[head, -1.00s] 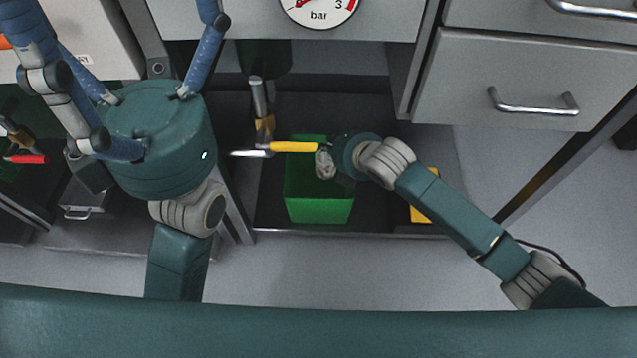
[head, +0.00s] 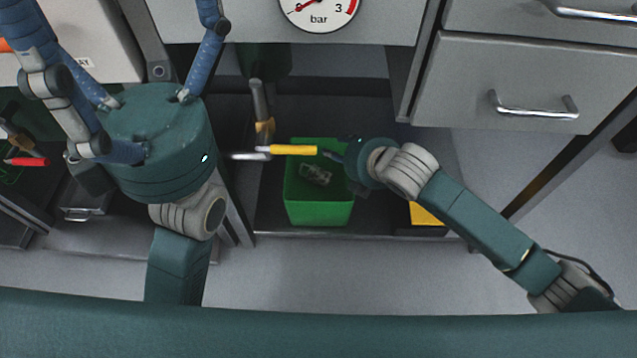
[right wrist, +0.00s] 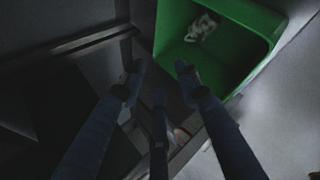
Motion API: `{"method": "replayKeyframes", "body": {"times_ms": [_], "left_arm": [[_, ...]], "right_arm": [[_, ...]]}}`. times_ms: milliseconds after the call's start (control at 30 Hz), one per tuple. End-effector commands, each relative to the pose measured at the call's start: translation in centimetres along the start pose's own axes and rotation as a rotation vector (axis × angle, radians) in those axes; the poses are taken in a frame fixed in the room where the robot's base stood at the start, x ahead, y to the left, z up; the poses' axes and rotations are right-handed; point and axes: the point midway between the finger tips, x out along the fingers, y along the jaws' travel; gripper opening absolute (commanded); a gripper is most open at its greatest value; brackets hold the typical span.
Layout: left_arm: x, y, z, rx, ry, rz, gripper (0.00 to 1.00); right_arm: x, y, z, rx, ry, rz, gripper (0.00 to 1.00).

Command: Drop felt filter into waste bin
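The felt filter (head: 316,174), a small crumpled grey-white piece, lies inside the green waste bin (head: 320,216). The right wrist view also shows the filter (right wrist: 202,27) in the bin (right wrist: 262,20). My right gripper (right wrist: 158,72) is open and empty, its fingers spread beside the bin in that view. In the head view my right gripper (head: 347,160) is at the bin's right edge, its fingers mostly hidden. My left gripper (head: 108,45) is at the upper left with its fingers spread wide; their tips run out of the frame.
A yellow-handled tool (head: 293,150) shows across the back of the bin. A hammer-like tool (head: 262,105) is behind it. A yellow object (head: 425,214) is right of the bin. Grey drawers (head: 520,85) stand at the upper right. The floor (head: 340,270) in front is clear.

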Motion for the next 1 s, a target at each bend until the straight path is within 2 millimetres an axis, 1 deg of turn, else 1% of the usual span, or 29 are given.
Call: {"method": "replayKeyframes", "body": {"times_ms": [33,100,200,333,500,1000], "left_arm": [[0.0,0.0,0.0,0.0,0.0,0.0,1.0],[0.0,0.0,0.0,0.0,0.0,0.0,1.0],[0.0,0.0,0.0,0.0,0.0,0.0,1.0],[0.0,0.0,0.0,0.0,0.0,0.0,1.0],[0.0,0.0,0.0,0.0,0.0,0.0,1.0],[0.0,0.0,0.0,0.0,0.0,0.0,1.0]], "right_arm": [[-1.2,-0.1,0.0,-0.003,0.0,0.0,0.33],[-2.6,-0.1,0.0,-0.001,0.001,0.0,0.33],[-4.3,-0.1,0.0,-0.002,0.001,-0.001,0.33],[-5.8,-0.1,0.0,0.0,0.0,-0.001,0.33],[-6.4,-0.1,-0.1,0.0,0.001,-0.001,0.33],[-6.4,-0.1,-0.1,0.001,0.001,-0.001,0.33]]}}
